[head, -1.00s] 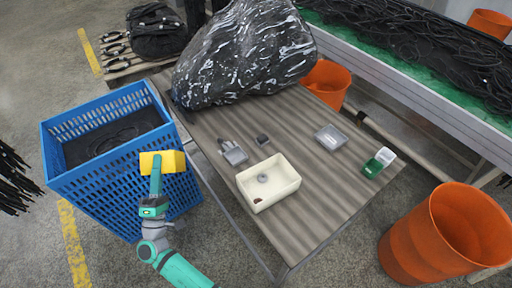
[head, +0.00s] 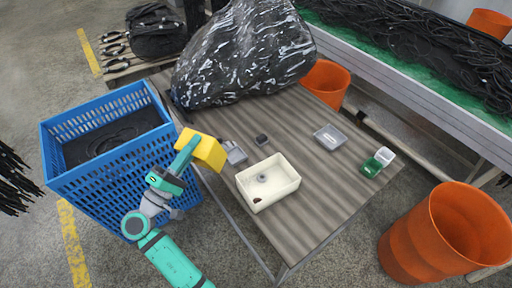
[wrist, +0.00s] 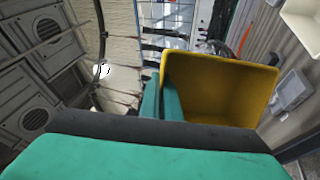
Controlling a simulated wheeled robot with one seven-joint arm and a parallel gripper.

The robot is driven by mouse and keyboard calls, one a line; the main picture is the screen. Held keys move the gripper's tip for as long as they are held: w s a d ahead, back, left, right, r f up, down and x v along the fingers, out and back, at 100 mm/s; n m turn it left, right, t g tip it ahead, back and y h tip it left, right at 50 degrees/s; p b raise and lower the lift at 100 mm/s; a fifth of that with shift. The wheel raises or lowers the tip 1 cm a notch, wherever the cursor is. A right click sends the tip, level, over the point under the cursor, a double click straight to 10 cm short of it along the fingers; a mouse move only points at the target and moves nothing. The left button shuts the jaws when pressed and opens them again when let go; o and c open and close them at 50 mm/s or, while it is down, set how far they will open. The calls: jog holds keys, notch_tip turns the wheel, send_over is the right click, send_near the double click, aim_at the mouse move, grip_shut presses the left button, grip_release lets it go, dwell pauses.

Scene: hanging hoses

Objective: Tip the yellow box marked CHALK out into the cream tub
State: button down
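My gripper (head: 190,144) is shut on the yellow box (head: 208,152) and holds it up at the left edge of the table, between the blue crate and the cream tub. In the wrist view the yellow box (wrist: 215,92) shows an open side, and its visible inside looks empty down to the shaded part. The CHALK mark cannot be read. The cream tub (head: 283,190) stands on the table to the right of the box, with a small grey thing and a dark brown thing in it. Part of the tub also shows in the wrist view (wrist: 303,22).
A blue crate (head: 110,176) stands left of the table (head: 325,205). A grey tray (head: 330,138), a green and white container (head: 377,162), a small dark block (head: 262,139) and a grey object (head: 236,153) lie around the tub. A large black wrapped bundle (head: 243,55) fills the table's back.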

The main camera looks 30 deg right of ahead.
jog(key=s+d+r+m+g, duration=0.2)
jog(key=s+d+g, duration=0.4)
jog(key=s+d, duration=0.6)
jog(key=w+d+g+y, duration=0.1)
jog(key=d+y, duration=0.3)
jog(key=y, duration=0.5)
jog(key=w+d+n+g+y, duration=0.1)
jog(key=d+y, duration=0.4)
jog(key=y, duration=0.5)
jog(key=shift+w+d+r+g, duration=0.2)
jog(key=shift+w+r+g, duration=0.35)
jog(key=shift+g, duration=0.85)
jog(key=shift+f, duration=0.1)
jog(key=w+a+f, duration=0.4)
jog(key=a+f, duration=0.2)
jog(key=f, duration=0.2)
jog(key=w+a+f, duration=0.4)
jog(key=a+f, duration=0.3)
jog(key=f, duration=0.1)
jog(key=a+f+m, duration=0.3)
jog(key=a+f, duration=1.6)
jog(key=f, duration=0.1)
jog(key=shift+f+y, duration=0.2)
jog(key=shift+y, duration=0.1)
